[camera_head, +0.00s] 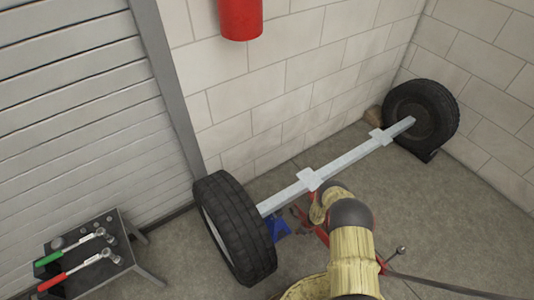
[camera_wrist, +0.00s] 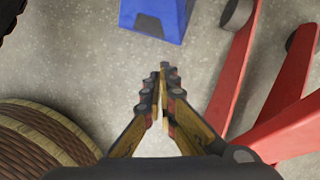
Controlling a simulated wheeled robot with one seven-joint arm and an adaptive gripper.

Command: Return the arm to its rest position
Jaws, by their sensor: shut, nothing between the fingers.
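My gripper (camera_wrist: 162,72) is shut and empty in the wrist view, its fingertips together above the grey floor. It points toward a blue stand (camera_wrist: 165,18), apart from it. In the head view my arm, yellow with dark joints, reaches up from the bottom edge. It stretches over the floor near the axle, and my gripper is mostly hidden beyond it. The blue stand (camera_head: 278,228) shows there under the axle, beside the near wheel.
A grey axle (camera_head: 345,161) joins a near wheel (camera_head: 236,230) and a far wheel (camera_head: 420,110). A red jack frame (camera_wrist: 240,70) stands close right of my gripper. A tool table (camera_head: 125,240) with wrenches is at left. A red cylinder (camera_head: 240,18) hangs on the wall.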

